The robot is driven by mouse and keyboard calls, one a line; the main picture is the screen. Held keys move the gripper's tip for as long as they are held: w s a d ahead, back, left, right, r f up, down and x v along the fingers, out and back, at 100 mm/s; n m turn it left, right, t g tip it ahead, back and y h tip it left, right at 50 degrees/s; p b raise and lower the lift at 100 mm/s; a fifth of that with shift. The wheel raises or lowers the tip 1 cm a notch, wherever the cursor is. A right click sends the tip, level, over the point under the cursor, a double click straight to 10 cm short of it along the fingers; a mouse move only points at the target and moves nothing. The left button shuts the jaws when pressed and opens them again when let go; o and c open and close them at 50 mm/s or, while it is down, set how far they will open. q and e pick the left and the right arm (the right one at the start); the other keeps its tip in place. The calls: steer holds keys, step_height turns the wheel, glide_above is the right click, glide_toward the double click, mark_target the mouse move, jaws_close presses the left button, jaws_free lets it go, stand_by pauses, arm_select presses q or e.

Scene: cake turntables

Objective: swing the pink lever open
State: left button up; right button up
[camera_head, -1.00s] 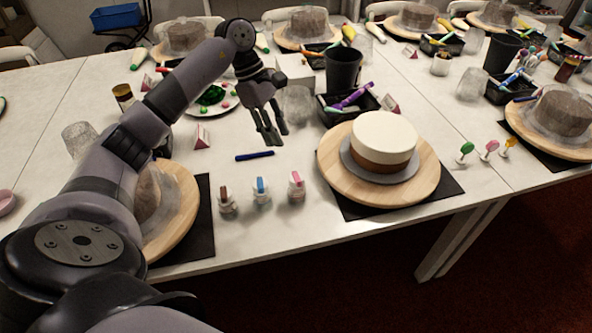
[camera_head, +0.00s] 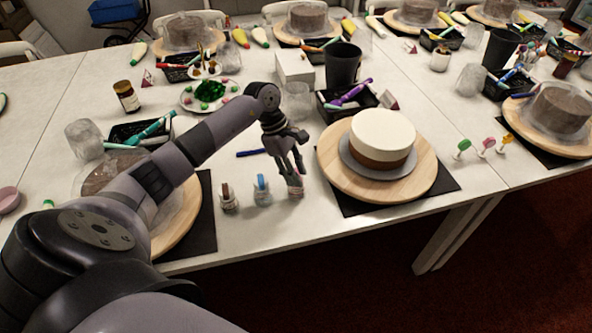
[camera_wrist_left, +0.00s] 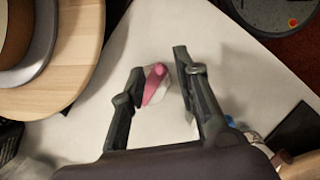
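In the head view a small clear bottle with a pink lever on top (camera_head: 297,182) stands at the right end of a row, beside a blue-topped one (camera_head: 262,188) and a brown-topped one (camera_head: 228,196). My left gripper (camera_head: 290,171) is over the pink one and partly hides it. In the left wrist view the pink lever (camera_wrist_left: 154,84) lies between the spread fingers of the left gripper (camera_wrist_left: 159,63), nearer the left finger. The gripper is open; whether a finger touches the lever I cannot tell. My right gripper is out of view.
A wooden turntable (camera_head: 335,181) with a white-and-brown cake (camera_head: 383,138) stands just right of the bottles. Another turntable (camera_head: 182,213) is at the left, partly behind my arm. A dark blue pen (camera_head: 250,153) lies behind the bottles. The table's front edge is close.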

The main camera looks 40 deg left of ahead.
arm_select(q)
jaws_close()
